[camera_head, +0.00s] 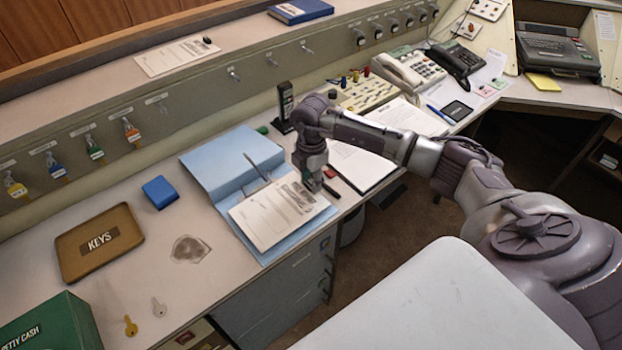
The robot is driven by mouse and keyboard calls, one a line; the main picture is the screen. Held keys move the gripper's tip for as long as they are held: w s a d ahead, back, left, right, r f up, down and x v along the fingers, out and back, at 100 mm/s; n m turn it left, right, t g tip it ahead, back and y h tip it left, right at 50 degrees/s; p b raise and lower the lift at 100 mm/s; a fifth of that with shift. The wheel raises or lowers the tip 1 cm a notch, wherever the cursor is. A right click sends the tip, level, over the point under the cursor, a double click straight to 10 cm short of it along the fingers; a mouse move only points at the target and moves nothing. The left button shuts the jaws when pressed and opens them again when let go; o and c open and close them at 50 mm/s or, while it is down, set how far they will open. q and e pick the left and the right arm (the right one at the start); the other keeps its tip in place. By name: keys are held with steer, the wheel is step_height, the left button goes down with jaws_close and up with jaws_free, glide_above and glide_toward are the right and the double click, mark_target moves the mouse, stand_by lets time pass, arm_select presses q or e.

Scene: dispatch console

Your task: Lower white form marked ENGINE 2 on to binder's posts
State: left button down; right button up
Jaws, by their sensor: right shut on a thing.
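A blue binder (210,160) lies open on the desk, with thin metal posts (257,168) standing up near its middle. A white printed form (268,216) is over the binder's lower right part; its print is too small to read. My right gripper (313,183) reaches in from the right and is shut on the form at its upper right edge. The form looks close above the blue cover, just in front of the posts. I cannot tell whether its holes are around the posts. The fingertips are small and partly hidden. My left gripper is out of view.
A white pad (358,166) lies right of the gripper, and a black handset (285,106) stands behind it. A blue box (160,192), a KEYS tray (72,248) and a green cash box (48,318) are at left. The desk's front edge is close to the binder.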

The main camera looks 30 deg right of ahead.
steer(key=shift+f, duration=0.25)
steer(key=shift+f+b, duration=0.4)
stand_by(0.4)
steer(key=o, duration=1.2)
steer(key=shift+c, duration=0.2)
steer(key=o, duration=0.5)
steer(key=shift+o, duration=0.2)
